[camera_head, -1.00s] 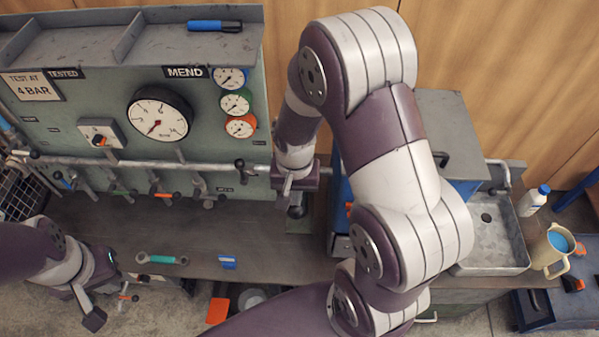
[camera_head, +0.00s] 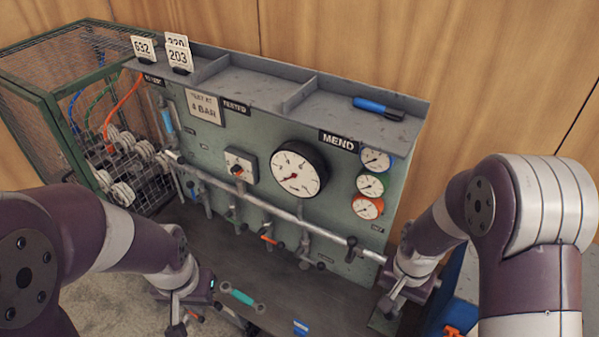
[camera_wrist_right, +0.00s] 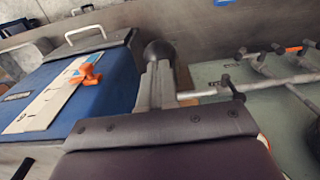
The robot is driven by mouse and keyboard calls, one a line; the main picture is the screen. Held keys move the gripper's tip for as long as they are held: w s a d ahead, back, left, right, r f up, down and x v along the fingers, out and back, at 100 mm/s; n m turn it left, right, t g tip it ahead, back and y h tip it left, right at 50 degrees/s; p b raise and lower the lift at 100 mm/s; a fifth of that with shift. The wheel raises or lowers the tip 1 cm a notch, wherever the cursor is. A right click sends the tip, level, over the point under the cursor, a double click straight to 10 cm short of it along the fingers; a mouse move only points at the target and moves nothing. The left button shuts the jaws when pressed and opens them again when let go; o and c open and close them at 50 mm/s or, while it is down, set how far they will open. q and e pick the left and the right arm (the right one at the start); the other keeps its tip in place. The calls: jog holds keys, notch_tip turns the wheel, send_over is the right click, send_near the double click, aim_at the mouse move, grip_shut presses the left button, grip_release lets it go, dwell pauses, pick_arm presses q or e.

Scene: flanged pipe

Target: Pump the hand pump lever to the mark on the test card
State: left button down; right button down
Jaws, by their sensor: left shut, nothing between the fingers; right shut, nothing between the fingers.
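The test card (camera_head: 204,107), reading 4 BAR, is fixed at the panel's upper left. The large white gauge (camera_head: 299,168) has its needle pointing to the lower left. My right gripper (camera_head: 392,304) is shut at the panel's lower right corner. In the right wrist view its fingers (camera_wrist_right: 155,85) are shut, with a dark round knob (camera_wrist_right: 160,52) just beyond the tips. I cannot tell whether they touch, or whether this knob belongs to the pump lever. My left gripper (camera_head: 178,318) is shut and empty near the bench's front left.
A pipe with several valve handles (camera_head: 270,208) runs across the panel. A teal-handled wrench (camera_head: 241,297) lies on the bench. A wire cage (camera_head: 85,110) stands at left. A blue box (camera_wrist_right: 80,92) with an orange handle (camera_wrist_right: 85,75) is beside my right gripper. A blue marker (camera_head: 378,107) lies on the shelf.

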jog(key=shift+f+b, duration=6.25)
jog(key=shift+f, duration=2.75)
notch_tip(320, 180, up, 19)
jog(key=p, duration=1.8)
jog(key=shift+r, duration=0.1)
jog(key=shift+f, duration=0.2)
jog(key=shift+f+b, duration=7.1)
jog(key=shift+f, duration=2.25)
notch_tip(320, 180, up, 19)
jog(key=p, duration=1.7)
jog(key=shift+p, duration=0.3)
jog(key=shift+f, duration=0.15)
